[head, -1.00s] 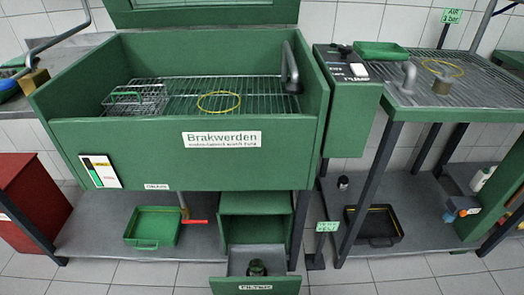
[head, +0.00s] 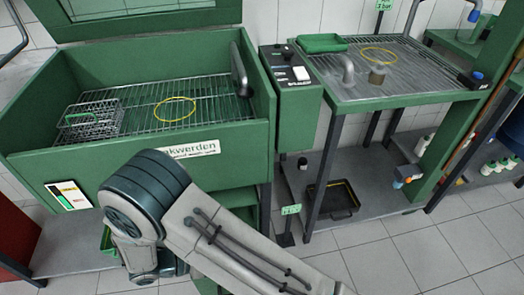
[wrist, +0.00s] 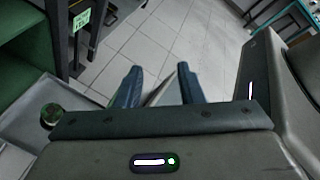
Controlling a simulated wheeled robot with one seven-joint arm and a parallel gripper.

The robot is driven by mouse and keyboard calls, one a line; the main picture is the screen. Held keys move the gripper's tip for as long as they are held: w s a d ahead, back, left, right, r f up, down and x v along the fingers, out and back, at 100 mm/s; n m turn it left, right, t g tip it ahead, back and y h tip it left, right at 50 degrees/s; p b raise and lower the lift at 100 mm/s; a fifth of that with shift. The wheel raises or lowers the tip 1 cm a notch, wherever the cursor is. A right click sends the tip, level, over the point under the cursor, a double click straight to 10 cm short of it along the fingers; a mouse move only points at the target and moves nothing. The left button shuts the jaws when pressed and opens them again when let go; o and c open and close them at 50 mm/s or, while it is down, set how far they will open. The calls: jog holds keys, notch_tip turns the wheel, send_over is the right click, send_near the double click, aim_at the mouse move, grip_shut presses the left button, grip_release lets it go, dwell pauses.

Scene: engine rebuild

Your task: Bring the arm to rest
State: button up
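My arm (head: 245,245) is bent across the lower middle of the head view, in front of the green wash basin. Its dark teal joint (head: 145,195) covers part of the basin's front. My gripper lies outside the head view. In the wrist view my gripper (wrist: 160,82) shows two blue fingers set well apart, with floor tiles and a grey pointed shape visible between them. I see no object held.
The green basin (head: 235,135) holds a wire basket (head: 90,125) and a yellow ring (head: 175,107). A grated bench (head: 420,85) stands right. In the wrist view, a small round green-topped thing (wrist: 50,114) sits in a grey tray or drawer at left. Tiled floor (head: 390,255) is clear at lower right.

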jog(key=w+d+r+m+g+y+p, duration=0.25)
jog(key=d+r+m, duration=0.25)
jog(key=r, duration=0.3)
jog(key=w+d+r+m+g+y+p, duration=0.1)
jog(key=d+r+m+g+y+p, duration=0.15)
jog(key=d+r+m, duration=0.4)
jog(key=w+d+r+m+g+y+p, duration=0.1)
jog(key=d+r+m+g+y+p, duration=0.2)
jog(key=r, duration=0.7)
jog(key=s+d+r+m+t+y+p, duration=0.2)
jog(key=d+r+m+t+p, duration=0.1)
jog(key=r+m, duration=0.4)
jog(key=s+d+r+m+t+y+p, duration=0.2)
jog(key=d+r+m+p, duration=0.3)
jog(key=r, duration=0.5)
jog(key=d+m+t+y, duration=0.1)
jog(key=d+m, duration=0.1)
jog(key=m, duration=0.1)
jog(key=shift+s, duration=0.15)
jog(key=shift+r, duration=0.1)
